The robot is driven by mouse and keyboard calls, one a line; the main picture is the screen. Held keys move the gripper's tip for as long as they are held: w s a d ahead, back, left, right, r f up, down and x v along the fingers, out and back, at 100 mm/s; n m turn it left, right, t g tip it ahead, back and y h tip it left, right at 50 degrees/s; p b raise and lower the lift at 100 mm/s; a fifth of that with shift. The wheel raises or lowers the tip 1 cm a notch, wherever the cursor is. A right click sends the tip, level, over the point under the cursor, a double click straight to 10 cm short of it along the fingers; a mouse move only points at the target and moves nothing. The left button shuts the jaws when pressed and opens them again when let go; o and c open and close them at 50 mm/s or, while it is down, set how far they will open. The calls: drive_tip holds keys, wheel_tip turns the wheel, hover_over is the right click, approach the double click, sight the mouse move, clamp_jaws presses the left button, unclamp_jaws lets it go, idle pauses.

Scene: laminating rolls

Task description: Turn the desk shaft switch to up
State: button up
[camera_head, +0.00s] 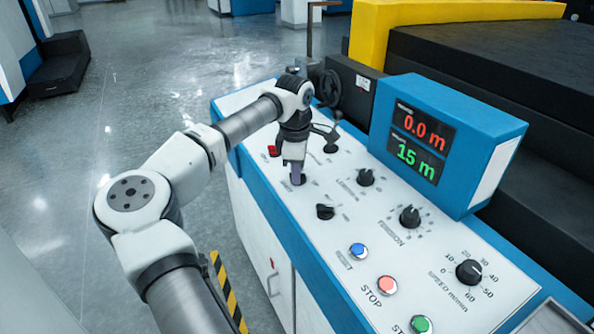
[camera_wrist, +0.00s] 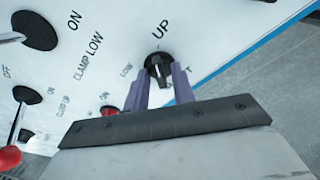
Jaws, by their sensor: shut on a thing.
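The desk shaft switch is a black rotary knob (camera_wrist: 159,66) on the white panel, seen in the wrist view with the word UP printed beside it. Part of its other lettering is hidden by my fingers. My gripper (camera_wrist: 160,84) has its two purple fingers shut on the knob's bar, one on each side. The bar lies roughly in line with the UP lettering, but I cannot tell which end is its pointer. In the head view my gripper (camera_head: 297,178) points down at the panel and hides the switch.
The white panel (camera_head: 340,255) also bears a black knob (camera_head: 325,212), a tension dial (camera_head: 409,216), a speed dial (camera_head: 468,271), a blue reset button (camera_head: 358,251), and a red stop button (camera_head: 387,285). A red switch (camera_head: 273,151) and a blue display box (camera_head: 490,130) stand close to my arm.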

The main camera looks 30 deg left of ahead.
drive_tip(key=shift+m, duration=1.1)
drive_tip(key=o, duration=0.7)
drive_tip(key=shift+c, duration=0.2)
drive_tip(key=shift+r, duration=0.15)
wheel_tip(320, 180, up, 14)
drive_tip(key=s+b, duration=0.1)
drive_tip(key=b, duration=0.1)
drive_tip(key=shift+s+d+f, duration=0.2)
drive_tip(key=shift+s+d, duration=0.1)
drive_tip(key=shift+s, duration=0.05)
drive_tip(key=shift+f, duration=0.1)
